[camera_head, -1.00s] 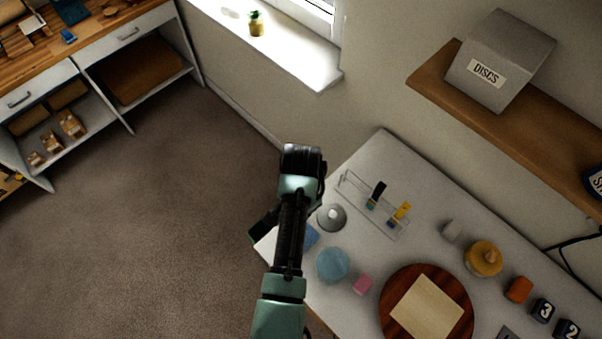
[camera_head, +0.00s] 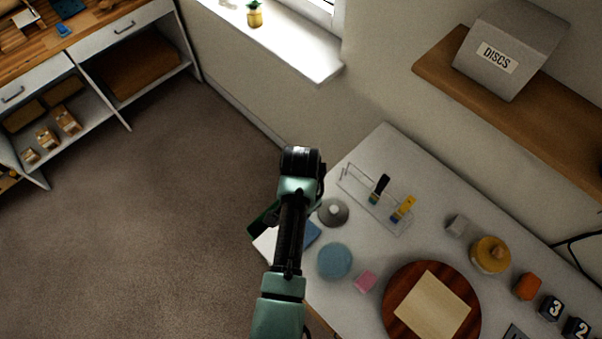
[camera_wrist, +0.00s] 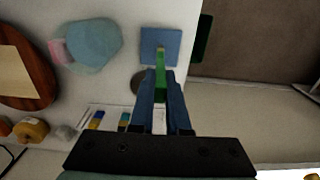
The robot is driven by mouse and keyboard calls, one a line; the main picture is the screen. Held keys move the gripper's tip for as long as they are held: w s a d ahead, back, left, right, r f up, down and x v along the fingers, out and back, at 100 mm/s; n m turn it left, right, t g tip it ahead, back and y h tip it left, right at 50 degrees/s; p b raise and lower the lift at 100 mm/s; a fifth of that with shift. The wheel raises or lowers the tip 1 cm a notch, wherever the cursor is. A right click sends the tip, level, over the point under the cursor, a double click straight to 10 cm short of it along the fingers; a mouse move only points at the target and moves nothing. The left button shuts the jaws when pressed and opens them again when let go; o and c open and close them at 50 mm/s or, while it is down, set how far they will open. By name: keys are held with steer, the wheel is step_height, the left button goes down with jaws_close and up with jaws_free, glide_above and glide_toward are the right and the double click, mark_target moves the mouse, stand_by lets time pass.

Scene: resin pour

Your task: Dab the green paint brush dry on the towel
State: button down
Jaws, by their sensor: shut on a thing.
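In the wrist view my gripper (camera_wrist: 160,76) is shut on the green paint brush (camera_wrist: 160,88), whose green handle lies between the fingers. The brush's far end reaches over a flat blue square, which looks like the towel (camera_wrist: 148,40). I cannot tell whether the brush touches it. In the head view part of the blue towel (camera_head: 312,234) shows beside my arm, near the table's left corner. There my arm hides the gripper and the brush.
A grey round piece (camera_head: 333,212), a light-blue disc (camera_head: 335,261) and a pink block (camera_head: 365,281) stand close by. A clear rack (camera_head: 358,197) holds a black-handled and a yellow-handled brush. A dark green object (camera_wrist: 203,38) is just past the table edge.

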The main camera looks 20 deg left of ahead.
steer(key=shift+f, duration=0.6)
stand_by(1.6)
